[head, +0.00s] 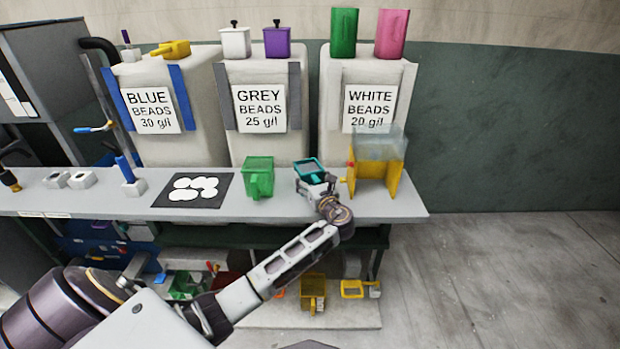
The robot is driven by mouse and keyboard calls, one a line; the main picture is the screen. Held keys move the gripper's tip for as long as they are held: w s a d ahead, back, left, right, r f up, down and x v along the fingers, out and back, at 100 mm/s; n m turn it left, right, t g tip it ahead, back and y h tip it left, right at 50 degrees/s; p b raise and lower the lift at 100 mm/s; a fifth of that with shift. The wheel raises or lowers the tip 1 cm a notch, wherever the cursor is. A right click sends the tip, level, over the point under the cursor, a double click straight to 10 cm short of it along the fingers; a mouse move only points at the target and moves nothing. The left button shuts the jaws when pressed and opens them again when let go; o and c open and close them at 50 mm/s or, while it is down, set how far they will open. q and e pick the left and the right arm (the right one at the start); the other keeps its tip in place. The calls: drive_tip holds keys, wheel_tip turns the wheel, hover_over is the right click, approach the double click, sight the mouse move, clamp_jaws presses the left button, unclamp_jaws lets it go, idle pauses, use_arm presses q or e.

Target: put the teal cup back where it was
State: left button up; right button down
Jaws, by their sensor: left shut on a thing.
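The teal cup (305,166) is a small square cup with a dark inside. It is over the right part of the grey bench, in front of the grey beads bin. My left gripper (312,182) is shut on it from the near side and hides part of it. I cannot tell whether the cup touches the bench top. My right gripper is not in view.
A green cup (258,178) stands just left of the teal cup on the bench (220,206). A yellow stand with a clear hopper (378,165) is close on the right. A black mat with white discs (193,190) lies further left. Coloured containers stand on the bins.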

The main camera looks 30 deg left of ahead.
use_arm(q)
drive_tip(key=o, duration=0.9)
drive_tip(key=shift+o, duration=0.5)
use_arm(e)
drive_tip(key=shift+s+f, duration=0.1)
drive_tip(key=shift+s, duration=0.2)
use_arm(q)
drive_tip(key=shift+r, duration=0.1)
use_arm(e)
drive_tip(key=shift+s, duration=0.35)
use_arm(q)
drive_tip(key=shift+s+d, duration=0.3)
drive_tip(key=shift+d, duration=0.15)
drive_tip(key=v, duration=0.9)
drive_tip(key=shift+v, duration=0.9)
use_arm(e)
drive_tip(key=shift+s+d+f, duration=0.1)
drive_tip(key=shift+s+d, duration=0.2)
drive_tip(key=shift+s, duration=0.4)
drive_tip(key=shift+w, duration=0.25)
